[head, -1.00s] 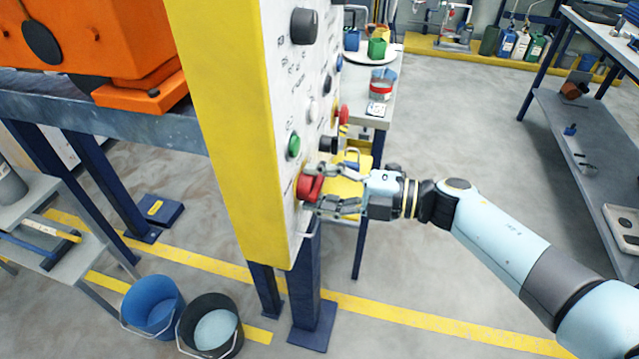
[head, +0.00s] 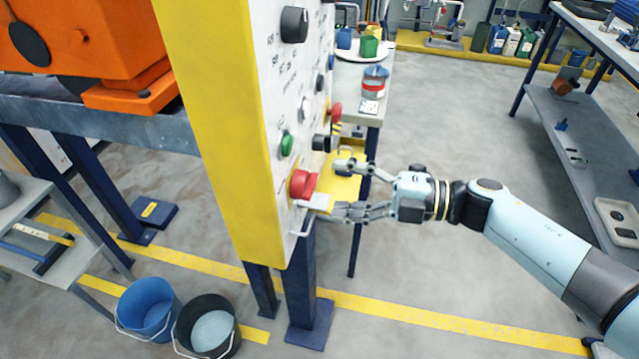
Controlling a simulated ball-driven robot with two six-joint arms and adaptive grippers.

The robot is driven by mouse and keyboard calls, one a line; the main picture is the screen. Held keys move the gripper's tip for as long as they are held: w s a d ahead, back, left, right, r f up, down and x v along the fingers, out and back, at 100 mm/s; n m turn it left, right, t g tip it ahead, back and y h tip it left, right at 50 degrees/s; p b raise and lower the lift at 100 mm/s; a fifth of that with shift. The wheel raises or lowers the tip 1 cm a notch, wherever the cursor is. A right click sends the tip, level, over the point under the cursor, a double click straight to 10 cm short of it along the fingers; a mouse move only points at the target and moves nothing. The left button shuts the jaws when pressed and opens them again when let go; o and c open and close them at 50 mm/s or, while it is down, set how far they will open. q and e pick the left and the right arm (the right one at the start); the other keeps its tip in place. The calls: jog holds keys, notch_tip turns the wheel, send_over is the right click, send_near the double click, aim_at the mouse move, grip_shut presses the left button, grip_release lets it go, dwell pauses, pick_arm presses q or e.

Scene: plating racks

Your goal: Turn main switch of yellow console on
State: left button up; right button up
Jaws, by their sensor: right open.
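The yellow console (head: 212,130) stands upright in the middle left, with a white control face seen at a steep angle. A red rotary switch (head: 302,184), which looks like the main switch, is low on that face; its exact setting cannot be read. My right gripper (head: 342,189) is open and empty, just right of the red switch. Its fingers point at the switch, one above and one below its level, with a small gap to it. My left gripper is out of view.
Above the red switch are a green button (head: 287,145), a black knob (head: 294,25) and a red mushroom button (head: 336,112). A table (head: 378,88) with small items stands behind. A blue bucket (head: 147,308) and a black bucket (head: 208,326) stand on the floor.

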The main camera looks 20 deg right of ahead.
jog(key=v, duration=0.6)
jog(key=shift+d, duration=0.25)
